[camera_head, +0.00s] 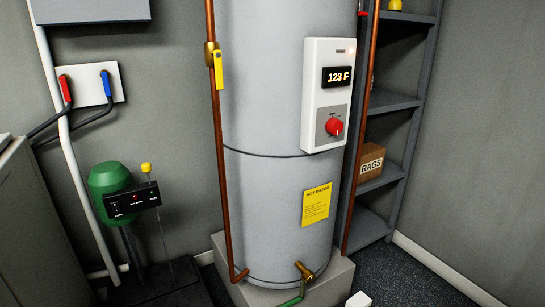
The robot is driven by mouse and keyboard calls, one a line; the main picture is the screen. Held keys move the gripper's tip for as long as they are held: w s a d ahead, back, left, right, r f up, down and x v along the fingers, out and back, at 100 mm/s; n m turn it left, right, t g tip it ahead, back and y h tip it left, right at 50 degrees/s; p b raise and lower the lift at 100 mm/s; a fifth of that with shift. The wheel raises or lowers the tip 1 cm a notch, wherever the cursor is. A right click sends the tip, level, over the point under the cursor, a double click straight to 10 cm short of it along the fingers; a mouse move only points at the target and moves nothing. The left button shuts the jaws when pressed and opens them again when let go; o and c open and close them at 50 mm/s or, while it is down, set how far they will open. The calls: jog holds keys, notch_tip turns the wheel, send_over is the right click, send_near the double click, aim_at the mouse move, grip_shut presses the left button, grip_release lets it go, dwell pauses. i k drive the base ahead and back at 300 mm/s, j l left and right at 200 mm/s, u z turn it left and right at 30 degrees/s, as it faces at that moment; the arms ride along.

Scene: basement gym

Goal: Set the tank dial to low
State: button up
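The tank (265,190) is a tall grey cylinder standing on a concrete block in the middle of the view. A white control box (315,125) is fixed to its front, with a dark display (338,77) reading 123 F. Below the display is the red dial (334,127) on a grey plate. The marks around the dial are too small to read, so I cannot tell its setting. My gripper is not in view.
A copper pipe with a yellow-handled valve (218,70) runs left of the tank, and another runs right of the control box. Dark shelves (390,102) hold a box marked RAGS (371,162). A green-topped pump (110,178) stands at left. Dark floor (420,280) shows at lower right.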

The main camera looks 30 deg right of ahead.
aim_at(334, 126)
jog(key=l+z, duration=0.3)
jog(key=l, duration=0.45)
jog(key=i+l+z, duration=0.15)
jog(key=l+z, duration=0.15)
jog(key=l, duration=0.45)
